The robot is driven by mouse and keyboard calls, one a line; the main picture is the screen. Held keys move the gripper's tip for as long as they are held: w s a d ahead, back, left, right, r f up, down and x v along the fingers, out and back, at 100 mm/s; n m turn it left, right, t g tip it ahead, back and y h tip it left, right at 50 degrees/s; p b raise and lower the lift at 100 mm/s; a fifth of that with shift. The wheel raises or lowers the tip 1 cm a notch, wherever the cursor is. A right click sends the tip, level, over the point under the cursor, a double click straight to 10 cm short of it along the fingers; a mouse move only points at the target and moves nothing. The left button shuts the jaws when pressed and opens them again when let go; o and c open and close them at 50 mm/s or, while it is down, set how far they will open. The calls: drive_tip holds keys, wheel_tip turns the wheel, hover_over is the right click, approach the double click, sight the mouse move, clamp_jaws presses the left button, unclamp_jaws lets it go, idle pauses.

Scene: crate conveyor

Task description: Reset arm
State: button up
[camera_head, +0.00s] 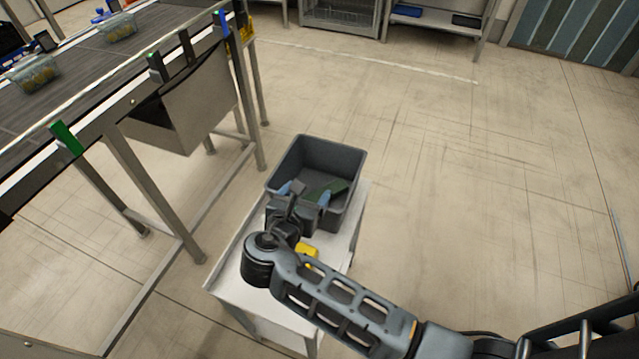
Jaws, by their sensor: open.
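My gripper (306,193) is at the near end of a dark grey crate (349,158), with its two blue-tipped fingers apart. The fingers point into or over the crate's near side. Nothing shows between them that I can make out as held. A flat dark green item (333,187) lies in the crate near the right finger. My arm reaches in from the lower right and hides part of the near crate wall.
The crate stands on a small white table (232,274). A yellow item (307,250) shows beside my wrist. A conveyor (85,62) with clear containers (37,74) runs along the upper left. A shelf (436,22) stands at the back. The floor at right is clear.

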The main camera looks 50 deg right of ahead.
drive_tip(key=shift+a+r, duration=0.1)
idle(0.4)
drive_tip(key=s+a+f+m+t+y, duration=0.25)
drive_tip(key=s+a+m+y, duration=0.2)
drive_tip(key=s, duration=0.45)
drive_tip(key=s+a+f+m+t+y, duration=0.1)
drive_tip(key=s+a+f+m+y, duration=0.3)
drive_tip(key=s, duration=0.5)
drive_tip(key=s+r+m+t+y, duration=0.1)
drive_tip(key=s+r+m+t, duration=0.1)
drive_tip(key=s+r+m, duration=0.2)
drive_tip(key=s+a+r+m+t+y, duration=0.1)
drive_tip(key=s+r+m, duration=0.4)
drive_tip(key=r, duration=0.6)
drive_tip(key=s+r+m+t+y, duration=0.2)
drive_tip(key=s+r+m+t, duration=0.1)
drive_tip(key=r, duration=0.5)
drive_tip(key=shift+s+a+r+m, duration=0.2)
drive_tip(key=shift+s+m, duration=0.65)
drive_tip(key=shift+m, duration=0.3)
